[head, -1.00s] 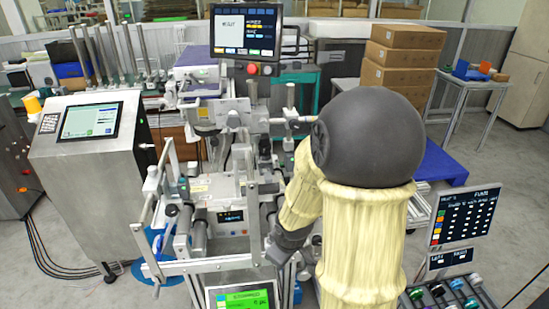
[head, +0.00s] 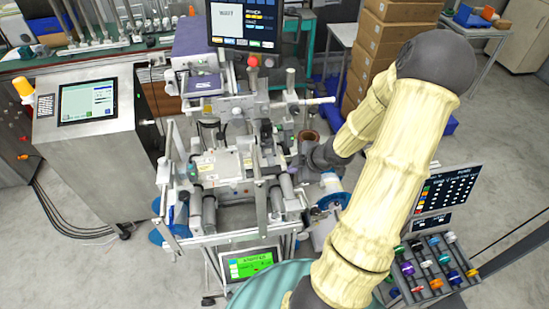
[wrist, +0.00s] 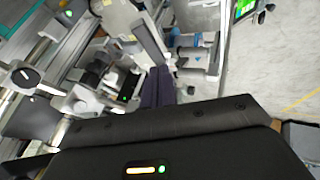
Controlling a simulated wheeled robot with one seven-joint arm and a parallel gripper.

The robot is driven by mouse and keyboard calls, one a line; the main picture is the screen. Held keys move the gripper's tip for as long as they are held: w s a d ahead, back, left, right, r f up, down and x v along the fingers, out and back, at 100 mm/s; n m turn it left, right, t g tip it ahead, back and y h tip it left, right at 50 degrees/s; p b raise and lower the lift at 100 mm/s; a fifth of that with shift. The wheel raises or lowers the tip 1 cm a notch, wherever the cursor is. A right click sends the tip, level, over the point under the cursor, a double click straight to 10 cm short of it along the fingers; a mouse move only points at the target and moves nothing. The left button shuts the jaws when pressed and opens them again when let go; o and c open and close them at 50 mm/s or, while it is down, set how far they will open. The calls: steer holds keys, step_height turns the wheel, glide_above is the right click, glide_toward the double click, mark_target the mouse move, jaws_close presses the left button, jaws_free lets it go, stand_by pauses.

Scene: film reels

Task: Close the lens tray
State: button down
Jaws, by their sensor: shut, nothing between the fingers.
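I cannot pick out the lens tray for certain. The film machine (head: 222,165) stands in the middle of the head view, with a pale flat bed, rollers and metal rails. My gripper (head: 299,160) is at the right side of this machine, its fingers small and partly lost among the machine parts. In the wrist view my gripper (wrist: 158,85) shows as dark fingers pressed together, with nothing between them. They point towards the machine's metal parts. I cannot tell whether they touch anything.
A copper-coloured cup (head: 309,142) and a blue-and-white reel (head: 333,203) are close to my gripper. A green-lit screen (head: 249,264) sits at the machine's front. A steel cabinet (head: 92,130) stands left, a rack of coloured knobs (head: 432,262) lower right.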

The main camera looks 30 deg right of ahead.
steer(key=shift+s, duration=0.1)
steer(key=x, duration=0.3)
steer(key=w+x, duration=0.1)
steer(key=x, duration=0.3)
steer(key=d+r+b+x, duration=0.1)
steer(key=x, duration=0.2)
steer(key=shift+w+f, duration=0.35)
steer(key=shift+w, duration=0.2)
steer(key=shift+w+d+f+p, duration=0.15)
steer(key=shift+w+p, duration=0.15)
steer(key=shift+w, duration=0.45)
